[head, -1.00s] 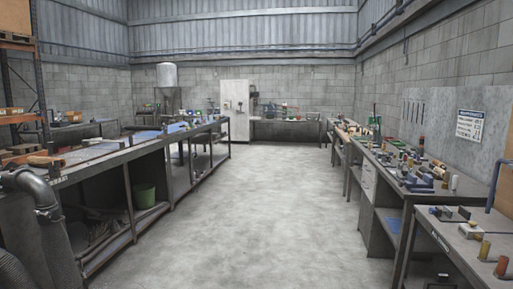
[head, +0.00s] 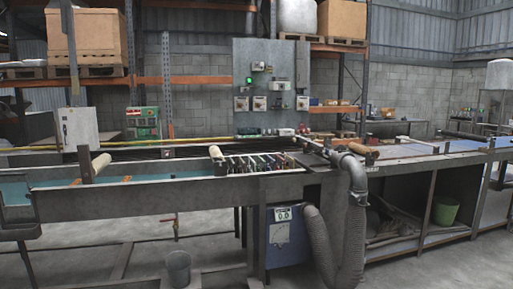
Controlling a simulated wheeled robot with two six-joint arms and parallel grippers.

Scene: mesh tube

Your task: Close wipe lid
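I cannot make out a wipe container or its lid in the head view; if it is here, it is too small or out of sight. Neither of my grippers shows in the head view.
A long machine bench (head: 150,203) with a water trough crosses the view. A grey duct hose (head: 352,215) hangs at its middle. A grey bucket (head: 179,270) and a green bucket (head: 444,210) stand low. A control panel (head: 271,85) rises behind. Concrete floor is free at the lower right.

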